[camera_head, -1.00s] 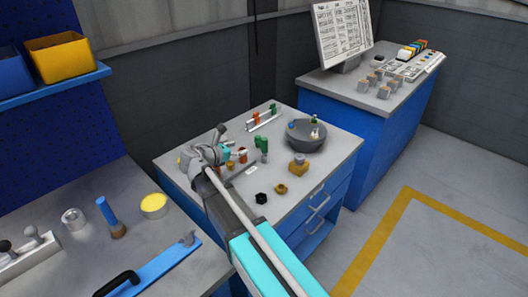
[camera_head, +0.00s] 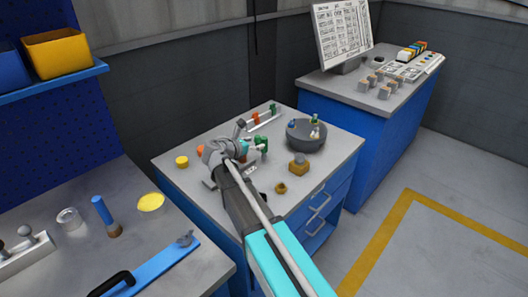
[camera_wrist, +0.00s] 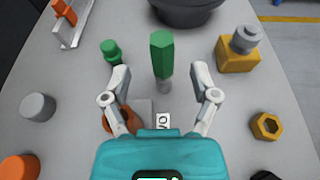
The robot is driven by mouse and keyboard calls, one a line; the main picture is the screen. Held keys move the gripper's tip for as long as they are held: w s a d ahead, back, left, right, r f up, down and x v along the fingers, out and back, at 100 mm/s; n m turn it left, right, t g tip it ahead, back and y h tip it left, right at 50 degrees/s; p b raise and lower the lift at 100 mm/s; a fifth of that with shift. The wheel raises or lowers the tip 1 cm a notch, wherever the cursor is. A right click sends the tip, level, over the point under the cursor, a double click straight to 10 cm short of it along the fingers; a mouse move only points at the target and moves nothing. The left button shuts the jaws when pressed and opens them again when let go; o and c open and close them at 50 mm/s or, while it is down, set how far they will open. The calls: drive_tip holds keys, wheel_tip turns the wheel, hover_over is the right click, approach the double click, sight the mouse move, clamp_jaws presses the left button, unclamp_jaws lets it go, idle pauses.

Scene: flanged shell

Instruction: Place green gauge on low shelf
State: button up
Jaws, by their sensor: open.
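A green hexagonal-headed gauge (camera_wrist: 161,54) with a grey lower end stands upright on the grey cart top (camera_wrist: 75,85). In the wrist view it shows in the gap between the fingertips of my open gripper (camera_wrist: 160,75); I cannot tell how far beyond them it is. In the head view my gripper (camera_head: 244,149) is low over the cart, and a green part (camera_head: 262,142) shows just beside it, partly hidden. A smaller green piece (camera_wrist: 112,51) stands left of the gauge. An opening low in the cart front (camera_head: 318,238) may be the low shelf.
A yellow block with a grey knob (camera_wrist: 239,50) and a yellow nut (camera_wrist: 267,126) stand to the right. A dark round bowl (camera_head: 306,134) is behind. A grey cylinder (camera_wrist: 38,106) and an orange piece (camera_wrist: 20,167) lie left. A rack (camera_wrist: 66,22) is at far left.

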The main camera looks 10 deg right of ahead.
sight(264, 141)
idle(0.3)
drive_tip(key=shift+b+x, duration=0.75)
drive_tip(key=shift+x, duration=1.8)
drive_tip(key=shift+s+d, duration=0.1)
clamp_jaws()
